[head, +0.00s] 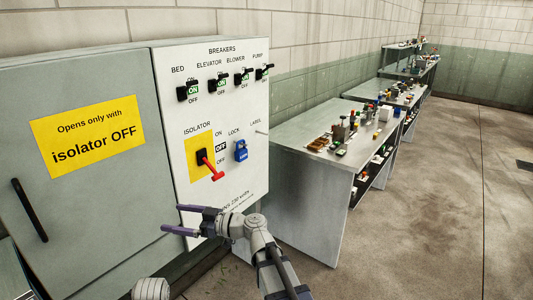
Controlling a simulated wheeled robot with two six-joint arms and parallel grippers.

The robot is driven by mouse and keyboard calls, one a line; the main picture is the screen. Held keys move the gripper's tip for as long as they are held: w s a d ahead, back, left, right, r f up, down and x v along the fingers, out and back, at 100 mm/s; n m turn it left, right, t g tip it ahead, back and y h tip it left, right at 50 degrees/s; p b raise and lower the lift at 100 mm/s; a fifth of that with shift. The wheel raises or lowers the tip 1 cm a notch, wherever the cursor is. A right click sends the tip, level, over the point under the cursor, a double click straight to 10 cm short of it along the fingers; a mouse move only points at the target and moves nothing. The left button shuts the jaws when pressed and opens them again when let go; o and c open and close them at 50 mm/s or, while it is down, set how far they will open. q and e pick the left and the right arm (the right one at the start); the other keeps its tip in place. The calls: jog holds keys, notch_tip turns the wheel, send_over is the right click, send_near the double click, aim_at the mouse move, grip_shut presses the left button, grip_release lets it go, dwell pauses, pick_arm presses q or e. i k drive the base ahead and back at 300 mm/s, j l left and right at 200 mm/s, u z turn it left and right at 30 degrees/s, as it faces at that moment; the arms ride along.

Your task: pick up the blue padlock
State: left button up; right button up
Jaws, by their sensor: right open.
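The blue padlock (241,153) hangs on the white panel of the electrical cabinet, under the LOCK label and right of the red isolator handle (213,171). My right gripper (171,219) is open and empty, in front of the panel's lower part. It appears below and to the left of the padlock, apart from it, with its fingers pointing left. A rounded grey part of mine (151,289) shows at the bottom edge. My left gripper is not in view.
The grey cabinet door (75,180) has a black handle (29,210) and a yellow sign (87,135). Breaker switches (218,84) line the panel's top. A workbench (301,170) with many small items stands to the right. The floor (425,210) further right is clear.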

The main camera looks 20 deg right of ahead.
aim_at(241, 154)
jog(key=z, duration=0.5)
jog(key=i+z, duration=0.1)
jog(key=z, duration=0.85)
jog(key=i+z, duration=0.15)
jog(key=z, duration=0.35)
jog(key=j+z, duration=0.1)
jog(key=z, duration=0.85)
jog(key=i+j+z, duration=0.1)
jog(key=j+z, duration=0.35)
jog(key=j+u, duration=0.25)
jog(key=u, duration=0.15)
jog(key=j+u, duration=0.15)
jog(key=u, duration=0.25)
jog(key=j+u, duration=0.1)
jog(key=u, duration=0.3)
jog(key=j+u, duration=0.15)
jog(key=u, duration=0.3)
jog(key=j+u, duration=0.1)
jog(key=u, duration=0.3)
jog(key=i+u, duration=0.15)
jog(key=u, duration=0.25)
jog(key=j, duration=0.1)
